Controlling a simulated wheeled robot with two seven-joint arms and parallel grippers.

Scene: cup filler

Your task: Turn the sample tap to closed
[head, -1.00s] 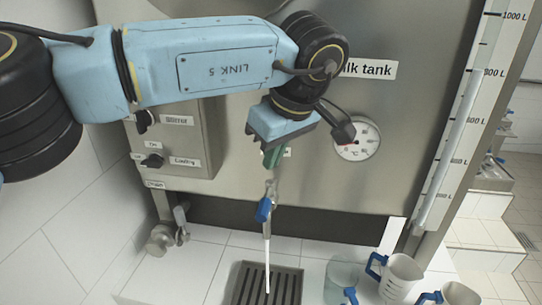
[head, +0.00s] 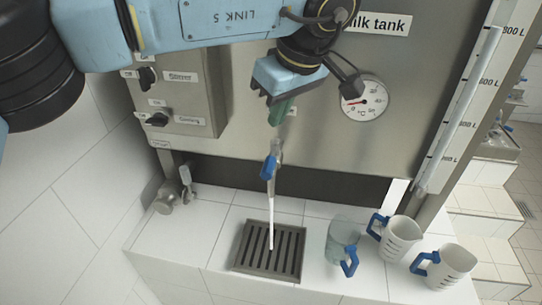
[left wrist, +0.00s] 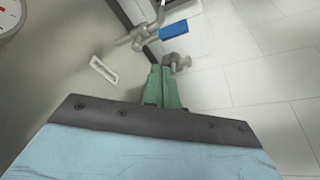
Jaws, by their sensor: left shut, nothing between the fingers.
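The sample tap (head: 275,150) comes out of the milk tank's front, with a blue handle (head: 268,167) that points down along the spout in the head view. My left gripper (head: 277,121), with green fingers, is shut and empty, just above the tap and apart from the handle. It also shows in the left wrist view (left wrist: 161,73). My right gripper is out of view.
A drain grate (head: 254,248) lies below the tap. A clear jug (head: 341,236) and two white jugs (head: 402,234) (head: 453,264) with blue handles stand to its right. A lower valve (head: 166,197) is at left. A switch box (head: 204,100) and dial (head: 362,100) are on the tank.

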